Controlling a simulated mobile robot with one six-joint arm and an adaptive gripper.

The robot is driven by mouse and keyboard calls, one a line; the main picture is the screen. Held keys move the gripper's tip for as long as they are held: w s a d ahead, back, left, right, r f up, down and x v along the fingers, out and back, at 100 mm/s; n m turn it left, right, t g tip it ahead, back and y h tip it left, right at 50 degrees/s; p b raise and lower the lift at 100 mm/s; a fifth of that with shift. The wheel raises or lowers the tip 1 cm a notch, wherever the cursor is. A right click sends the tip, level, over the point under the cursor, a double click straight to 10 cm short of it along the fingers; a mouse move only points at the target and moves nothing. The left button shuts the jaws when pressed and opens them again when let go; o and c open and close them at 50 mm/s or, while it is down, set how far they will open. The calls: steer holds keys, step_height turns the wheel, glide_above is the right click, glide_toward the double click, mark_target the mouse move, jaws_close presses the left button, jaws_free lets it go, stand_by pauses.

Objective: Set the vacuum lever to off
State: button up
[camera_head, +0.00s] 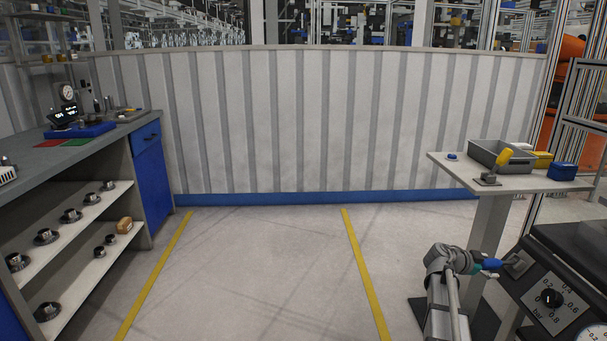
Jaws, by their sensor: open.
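A lever with a blue handle (493,264) sits on a small grey plate (519,264) on a dark sloping panel at the lower right. The handle points left. The panel also carries a dial (549,298) marked in bar. I read no vacuum or off label. My gripper (478,266) is at the left end of the blue handle, small and partly hidden. Its jaws are open. I cannot tell whether it touches the handle.
The small table (550,182) holds a grey bin (484,152), a yellow box (543,159) and a blue box (563,171). A workbench (75,150) with shelves of round parts stands left. The floor (250,265) between yellow lines is clear, up to a corrugated wall (320,120).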

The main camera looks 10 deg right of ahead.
steer(key=s+a+f+n+t+y, duration=0.1)
steer(key=a+f+n+y, duration=0.4)
steer(key=a, duration=0.8)
steer(key=s+a+f+n+y, duration=0.1)
steer(key=a+f+n+y, duration=0.35)
steer(key=a, duration=0.95)
steer(key=s+a+f+n+y, duration=0.1)
steer(key=s+a+n+y, duration=0.2)
steer(key=a, duration=0.4)
steer(key=s+a+f+n+g, duration=0.1)
steer(key=s+a+n, duration=0.1)
steer(key=a+n, duration=0.35)
steer(key=s+a+f+n+y, duration=0.2)
steer(key=s+a+n, duration=0.15)
steer(key=a, duration=0.45)
step_height(320, 180, up, 34)
steer(key=w+p, duration=0.1)
steer(key=p, duration=3.2)
steer(key=shift+d+p, duration=0.4)
steer(key=shift+w+r, duration=0.1)
